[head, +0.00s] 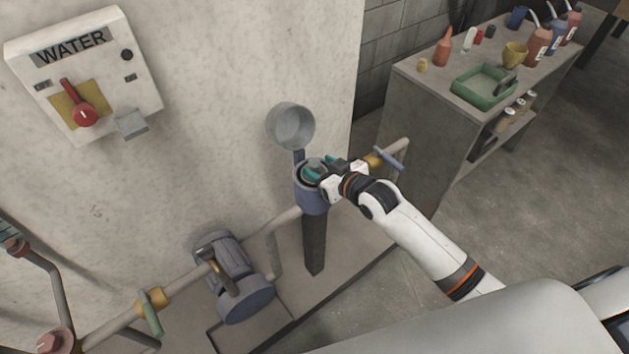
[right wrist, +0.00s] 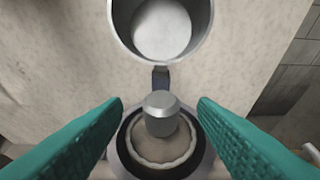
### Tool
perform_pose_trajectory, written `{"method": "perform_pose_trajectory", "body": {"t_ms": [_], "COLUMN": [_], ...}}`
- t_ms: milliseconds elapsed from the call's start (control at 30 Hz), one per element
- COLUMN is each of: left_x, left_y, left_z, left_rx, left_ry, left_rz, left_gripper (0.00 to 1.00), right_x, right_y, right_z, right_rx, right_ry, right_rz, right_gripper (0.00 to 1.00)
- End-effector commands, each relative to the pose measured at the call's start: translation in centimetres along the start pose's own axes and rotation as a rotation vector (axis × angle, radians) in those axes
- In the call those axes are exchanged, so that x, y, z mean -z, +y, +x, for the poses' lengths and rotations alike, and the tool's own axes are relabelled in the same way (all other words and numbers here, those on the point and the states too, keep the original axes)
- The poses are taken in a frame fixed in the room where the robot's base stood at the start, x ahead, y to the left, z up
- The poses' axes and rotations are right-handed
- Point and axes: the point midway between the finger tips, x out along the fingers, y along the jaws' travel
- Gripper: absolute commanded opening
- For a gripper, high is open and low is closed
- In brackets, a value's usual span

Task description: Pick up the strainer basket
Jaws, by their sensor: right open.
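The strainer basket (right wrist: 165,148) sits inside the round blue strainer housing (head: 312,199) on the pipe line. A grey knob (right wrist: 160,122) stands up from its middle. The housing's round grey lid (head: 291,126) is swung open, up against the wall; it also shows in the right wrist view (right wrist: 163,28). My right gripper (head: 316,168) is at the housing's mouth. In the right wrist view its teal fingers (right wrist: 160,108) are open, one on each side of the knob, with visible gaps to it. In the head view the gripper partly hides the basket. My left gripper is not in view.
A wall panel marked WATER with a red switch (head: 85,116) is at upper left. A blue pump (head: 233,275) and a green-handled valve (head: 151,312) are on the pipe left of the housing. A blue-handled valve (head: 390,160) is right. A bench (head: 430,125) carries a green tray (head: 484,87).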

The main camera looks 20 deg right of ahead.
Motion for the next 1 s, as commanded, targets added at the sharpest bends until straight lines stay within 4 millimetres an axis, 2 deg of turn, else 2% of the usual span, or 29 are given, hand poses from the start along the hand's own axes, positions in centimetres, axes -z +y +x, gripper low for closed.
{"method": "perform_pose_trajectory", "body": {"t_ms": [100,200,500,800,1000], "left_x": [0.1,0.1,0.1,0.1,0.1], "left_y": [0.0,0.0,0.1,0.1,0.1], "left_z": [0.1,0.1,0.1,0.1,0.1], "left_rx": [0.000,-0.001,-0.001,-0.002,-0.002], "left_ry": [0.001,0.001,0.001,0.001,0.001], "left_rz": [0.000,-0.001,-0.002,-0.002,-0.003], "left_gripper": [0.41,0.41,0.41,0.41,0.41], "right_x": [0.0,0.0,0.1,0.1,0.0], "right_y": [-0.1,-0.1,-0.1,-0.1,-0.1], "right_z": [2.0,3.0,3.4,3.4,3.4], "right_rx": [0.000,0.000,0.000,0.000,0.000], "right_ry": [0.000,-0.001,0.001,0.001,-0.001], "right_rz": [0.000,-0.001,-0.001,-0.001,-0.002], "right_gripper": [0.53,0.53,0.51,0.02,0.00]}}
